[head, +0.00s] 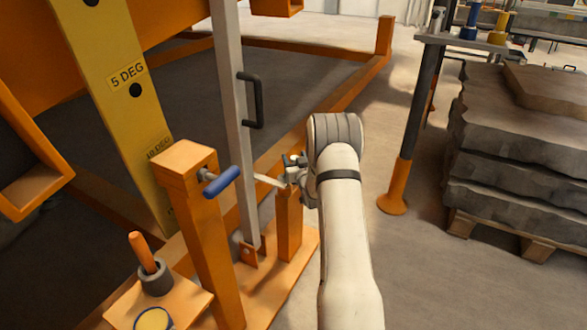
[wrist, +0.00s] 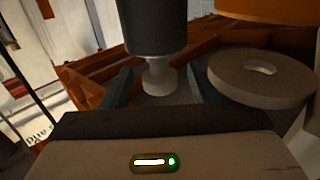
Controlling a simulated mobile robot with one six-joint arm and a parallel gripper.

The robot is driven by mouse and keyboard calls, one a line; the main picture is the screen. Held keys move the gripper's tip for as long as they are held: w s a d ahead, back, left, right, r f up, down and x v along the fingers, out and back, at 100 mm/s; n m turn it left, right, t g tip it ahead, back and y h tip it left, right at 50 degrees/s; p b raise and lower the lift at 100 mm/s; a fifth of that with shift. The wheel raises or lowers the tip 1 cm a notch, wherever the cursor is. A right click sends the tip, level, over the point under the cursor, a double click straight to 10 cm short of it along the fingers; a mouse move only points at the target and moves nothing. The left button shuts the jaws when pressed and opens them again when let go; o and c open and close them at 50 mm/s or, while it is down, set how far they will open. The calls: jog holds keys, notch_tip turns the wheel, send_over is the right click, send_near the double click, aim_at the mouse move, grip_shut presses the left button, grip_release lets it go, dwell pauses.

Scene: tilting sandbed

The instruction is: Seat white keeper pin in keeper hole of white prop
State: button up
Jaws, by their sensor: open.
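The white prop (head: 228,110) is a long pale bar with a black handle. It stands slightly tilted, with its foot at an orange bracket. My gripper (head: 290,173) is just right of its lower part, above a short orange post (head: 289,225). In the wrist view, a dark cylinder with a pale, stepped end (wrist: 158,78) lies between my open dark fingers, with no clear grip on it. It may be the keeper pin; I cannot tell. A pale disc with a slot (wrist: 262,75) is at its right. I cannot make out the keeper hole.
A yellow angle plate (head: 125,85) and an orange post with a blue-handled pin (head: 222,181) stand left of my gripper. An orange peg in a dark cup (head: 150,270) is at lower left.

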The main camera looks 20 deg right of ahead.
jog(key=c, duration=1)
